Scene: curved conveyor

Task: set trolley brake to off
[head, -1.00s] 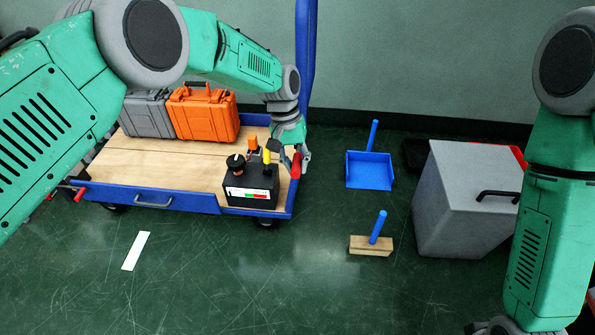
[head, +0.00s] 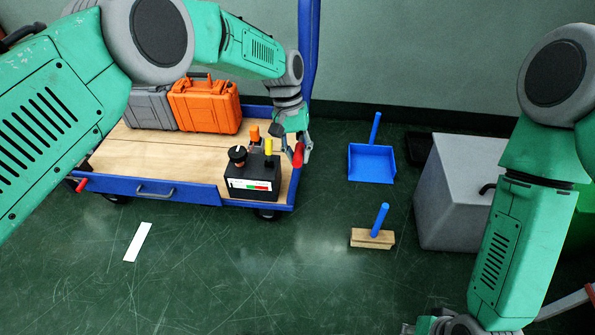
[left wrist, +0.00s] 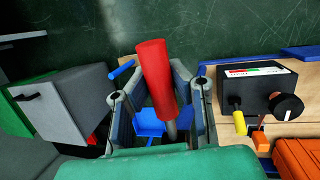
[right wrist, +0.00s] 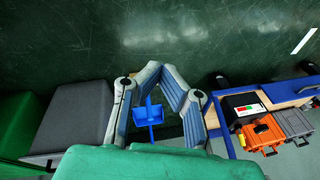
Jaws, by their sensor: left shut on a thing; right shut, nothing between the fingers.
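The trolley (head: 180,198) has a blue frame and a wooden deck and stands at the left in the head view. A red cylindrical handle (head: 298,154) is at its right end. In the left wrist view the red handle (left wrist: 153,75) stands on a grey rod between the fingers. My left gripper (head: 304,146) is shut on this handle. A black box (head: 252,184) with a red-green label, black knob and yellow lever (left wrist: 239,122) sits on the deck beside it. My right gripper (right wrist: 168,82) is shut and empty, low at the right of the head view.
Orange (head: 205,107) and grey (head: 150,108) cases stand on the deck. A blue dustpan (head: 371,164), a wooden brush block (head: 372,239) and a grey bin (head: 445,200) are on the floor to the right. A white strip (head: 137,242) lies in front. Floor between is clear.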

